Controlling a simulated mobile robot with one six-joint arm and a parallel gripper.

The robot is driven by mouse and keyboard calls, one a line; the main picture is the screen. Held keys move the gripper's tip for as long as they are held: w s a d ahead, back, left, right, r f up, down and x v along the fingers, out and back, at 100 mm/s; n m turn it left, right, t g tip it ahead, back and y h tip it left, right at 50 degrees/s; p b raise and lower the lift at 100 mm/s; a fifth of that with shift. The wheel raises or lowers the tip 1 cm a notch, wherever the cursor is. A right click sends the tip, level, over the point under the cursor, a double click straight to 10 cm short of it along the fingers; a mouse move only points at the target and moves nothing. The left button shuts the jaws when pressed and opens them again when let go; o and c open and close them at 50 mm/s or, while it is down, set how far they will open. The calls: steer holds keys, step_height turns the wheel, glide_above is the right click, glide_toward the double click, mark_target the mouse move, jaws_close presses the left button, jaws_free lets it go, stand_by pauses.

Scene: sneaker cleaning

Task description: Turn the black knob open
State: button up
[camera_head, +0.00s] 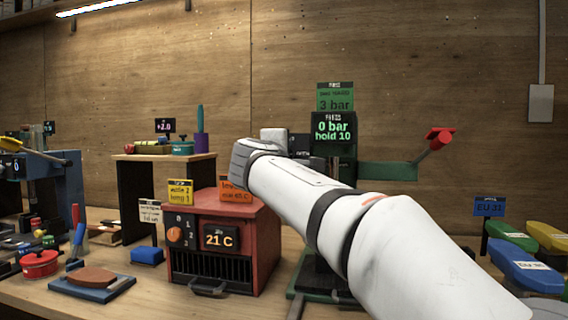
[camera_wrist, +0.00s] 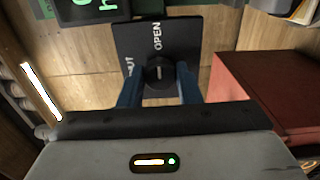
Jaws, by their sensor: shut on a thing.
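The black knob (camera_wrist: 158,73) sits on a black plate (camera_wrist: 185,36) in the wrist view. The plate has the word OPEN above the knob and a partly hidden word, ending in "UT", to its left. A pale line on the knob's face runs roughly up and down in the picture, towards OPEN. My gripper (camera_wrist: 159,84) has its two blue fingers on either side of the knob and is shut on it. In the head view my white arm reaches to the green press, and its wrist hides the knob and the fingers.
The press display (camera_head: 332,131) reads 0 bar, hold 10; a green sign (camera_head: 335,98) above reads 3 bar. A red heater box (camera_head: 262,245) reading 21 C stands close below my wrist. A red-ended lever (camera_head: 438,137) sticks out right of the press.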

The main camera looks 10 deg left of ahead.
stand_by(0.4)
steer(key=o, duration=0.9)
steer(key=shift+o, duration=0.2)
steer(key=s, duration=0.7)
steer(key=shift+s, duration=0.4)
